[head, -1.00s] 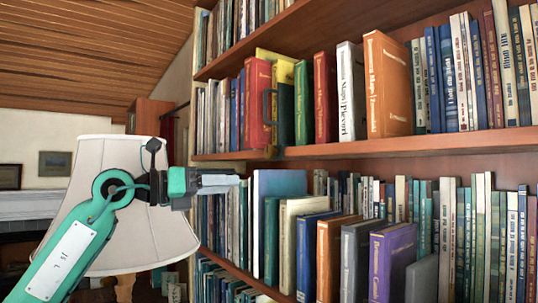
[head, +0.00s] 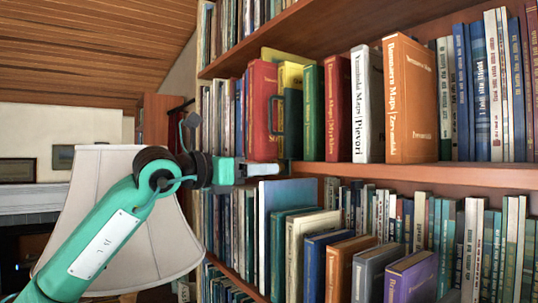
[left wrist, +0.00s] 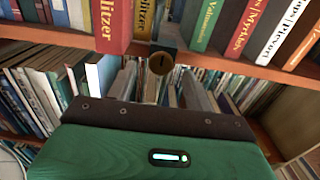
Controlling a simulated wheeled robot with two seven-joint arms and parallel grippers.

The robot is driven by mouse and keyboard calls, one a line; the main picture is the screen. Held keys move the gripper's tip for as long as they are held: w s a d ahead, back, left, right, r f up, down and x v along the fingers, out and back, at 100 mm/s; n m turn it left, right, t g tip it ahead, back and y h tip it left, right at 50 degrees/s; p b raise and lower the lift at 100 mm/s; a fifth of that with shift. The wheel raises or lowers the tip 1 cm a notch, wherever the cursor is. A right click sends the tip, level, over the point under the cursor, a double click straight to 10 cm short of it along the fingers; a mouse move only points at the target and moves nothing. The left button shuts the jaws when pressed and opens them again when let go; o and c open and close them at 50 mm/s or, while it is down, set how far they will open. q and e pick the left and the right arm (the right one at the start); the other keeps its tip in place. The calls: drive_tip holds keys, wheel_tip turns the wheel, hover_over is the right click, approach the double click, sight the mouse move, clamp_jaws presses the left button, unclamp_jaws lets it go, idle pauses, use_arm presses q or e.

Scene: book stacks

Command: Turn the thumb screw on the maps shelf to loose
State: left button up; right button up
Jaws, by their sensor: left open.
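The thumb screw (left wrist: 161,62) shows in the left wrist view as a round brass-coloured knob with a dark mark on its face. It sits on a dark clamp (left wrist: 163,47) at the front edge of the maps shelf (left wrist: 215,62). My left gripper (head: 274,169) is open, just below the shelf edge and close to the clamp's lower part. My right gripper is not in view.
Map books (head: 408,100) stand upright on the maps shelf, several with lettered spines. A lower shelf full of books (head: 325,255) lies below, close under my left gripper. A white lampshade (head: 150,240) stands at the left behind my left arm.

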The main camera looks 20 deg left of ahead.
use_arm(q)
drive_tip(key=shift+p+x, duration=0.55)
drive_tip(key=shift+x, duration=1)
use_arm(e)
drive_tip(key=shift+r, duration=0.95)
use_arm(q)
drive_tip(key=shift+s, duration=0.1)
drive_tip(key=c, duration=1)
drive_tip(key=shift+o, duration=0.2)
drive_tip(key=n+b, duration=2)
drive_tip(key=n, duration=0.3)
drive_tip(key=shift+b, duration=0.4)
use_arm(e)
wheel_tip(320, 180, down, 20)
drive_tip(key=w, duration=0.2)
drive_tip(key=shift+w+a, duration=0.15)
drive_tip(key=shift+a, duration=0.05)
